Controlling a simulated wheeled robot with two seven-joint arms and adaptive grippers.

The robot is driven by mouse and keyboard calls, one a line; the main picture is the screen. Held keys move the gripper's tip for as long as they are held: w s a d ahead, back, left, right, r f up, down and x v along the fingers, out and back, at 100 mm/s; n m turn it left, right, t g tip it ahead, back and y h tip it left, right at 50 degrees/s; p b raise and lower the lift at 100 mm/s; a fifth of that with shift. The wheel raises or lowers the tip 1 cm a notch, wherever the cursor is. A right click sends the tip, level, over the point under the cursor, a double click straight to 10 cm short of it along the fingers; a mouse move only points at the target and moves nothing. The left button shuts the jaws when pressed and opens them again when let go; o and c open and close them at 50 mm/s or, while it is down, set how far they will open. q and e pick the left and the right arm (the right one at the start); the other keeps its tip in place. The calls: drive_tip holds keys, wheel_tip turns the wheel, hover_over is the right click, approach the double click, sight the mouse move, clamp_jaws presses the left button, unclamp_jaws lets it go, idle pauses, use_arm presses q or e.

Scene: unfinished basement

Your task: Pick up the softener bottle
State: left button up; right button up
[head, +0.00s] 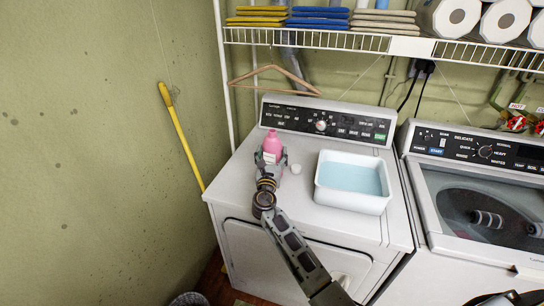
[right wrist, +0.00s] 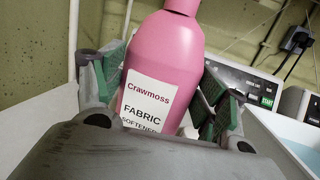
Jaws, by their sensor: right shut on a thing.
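The pink softener bottle (head: 272,144) stands upright on the dryer top (head: 310,222), left of the middle, in the head view. In the right wrist view the bottle (right wrist: 165,55) shows a white label reading "Crawmoss Fabric Softener". My right gripper (head: 271,158) is shut on the bottle, with one finger on each side of it. The right wrist view shows its green-padded fingers (right wrist: 160,98) against the bottle's sides. The bottle's lower part is hidden by the gripper. I cannot tell whether its base touches the dryer. My left gripper is not in view.
A white basin of bluish water (head: 352,203) stands right of the bottle. The dryer's control panel (head: 325,122) rises behind. A wire shelf (head: 330,40) with cloths and rolls hangs above, with a wooden hanger (head: 275,79) below it.

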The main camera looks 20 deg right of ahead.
sight(272, 142)
drive_tip(key=shift+r+p, duration=0.75)
drive_tip(key=shift+r, duration=4.25)
